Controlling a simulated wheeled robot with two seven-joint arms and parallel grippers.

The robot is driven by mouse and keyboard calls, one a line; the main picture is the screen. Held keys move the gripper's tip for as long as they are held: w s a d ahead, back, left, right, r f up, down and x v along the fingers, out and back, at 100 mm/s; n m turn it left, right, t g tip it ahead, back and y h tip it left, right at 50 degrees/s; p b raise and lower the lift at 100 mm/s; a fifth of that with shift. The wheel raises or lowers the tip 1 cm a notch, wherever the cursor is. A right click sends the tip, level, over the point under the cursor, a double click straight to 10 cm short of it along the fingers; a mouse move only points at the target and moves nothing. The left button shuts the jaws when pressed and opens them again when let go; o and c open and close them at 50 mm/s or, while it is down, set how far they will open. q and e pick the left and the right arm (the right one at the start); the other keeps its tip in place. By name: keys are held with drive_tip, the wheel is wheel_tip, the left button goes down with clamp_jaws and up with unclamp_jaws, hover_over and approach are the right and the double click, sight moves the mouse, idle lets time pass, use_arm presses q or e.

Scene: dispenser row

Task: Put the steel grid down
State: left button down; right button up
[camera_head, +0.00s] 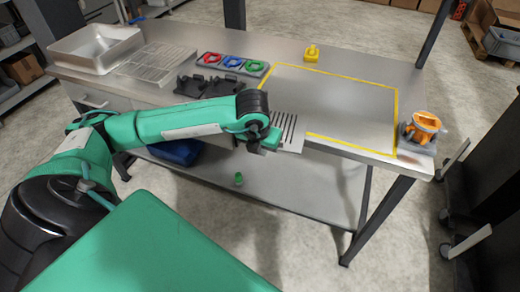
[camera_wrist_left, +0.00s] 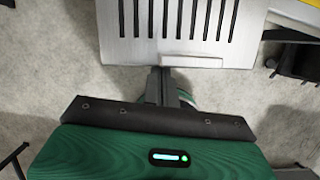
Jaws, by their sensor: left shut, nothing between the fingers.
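The steel grid (camera_head: 290,130), a flat plate with dark parallel slots, lies at the table's front edge by the near left corner of the yellow outline (camera_head: 350,149). Part of it sticks out past the edge. In the left wrist view the grid (camera_wrist_left: 180,50) fills the top middle, with a plain lip along its near side. My left gripper (camera_head: 270,141) is beside the grid's left end in the head view. In the wrist view its fingers (camera_wrist_left: 165,84) are together and end near the grid's lip; I cannot tell whether they touch it. My right gripper is out of view.
Black holders (camera_head: 208,86) and a tray of red, blue and green rings (camera_head: 232,64) stand left of the outline. A steel basin (camera_head: 95,47) is far left. A yellow piece (camera_head: 311,52) and an orange device (camera_head: 421,128) stand around the outlined area, which is otherwise clear.

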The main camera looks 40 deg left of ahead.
sight(278, 125)
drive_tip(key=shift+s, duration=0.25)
